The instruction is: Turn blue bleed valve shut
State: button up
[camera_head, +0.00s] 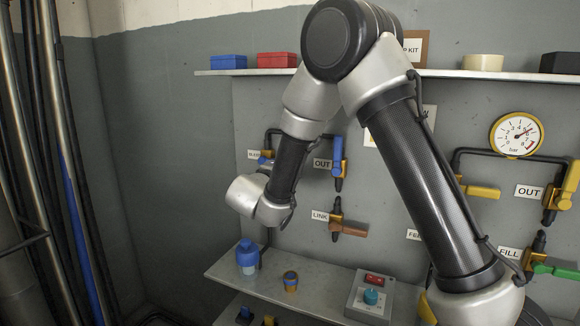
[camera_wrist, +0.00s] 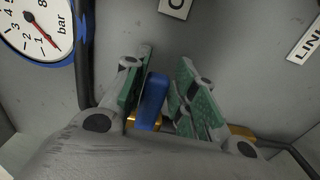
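In the wrist view a blue lever handle (camera_wrist: 153,101) stands between the two green-padded fingers of my gripper (camera_wrist: 165,85). The gripper is open. The handle is close to the left finger, with a wider gap to the right one; I cannot tell whether it touches the left pad. Brass-coloured valve parts (camera_wrist: 240,130) show low behind the fingers, and my wrist hides the rest. In the head view a small blue part (camera_head: 267,153) shows beside a partly hidden label at the panel's left; my arm hides the fingers there.
Another blue lever (camera_head: 338,152) stands upright by an OUT label (camera_head: 322,164). An orange-brown lever (camera_head: 350,229) sits by the LINK label. A blue-rimmed gauge (camera_wrist: 37,30) is near my left finger. Below, a shelf (camera_head: 240,277) carries a blue bottle (camera_head: 247,258) and control box (camera_head: 370,297).

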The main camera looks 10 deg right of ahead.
jog(key=shift+o, duration=0.9)
jog(key=v, duration=1.2)
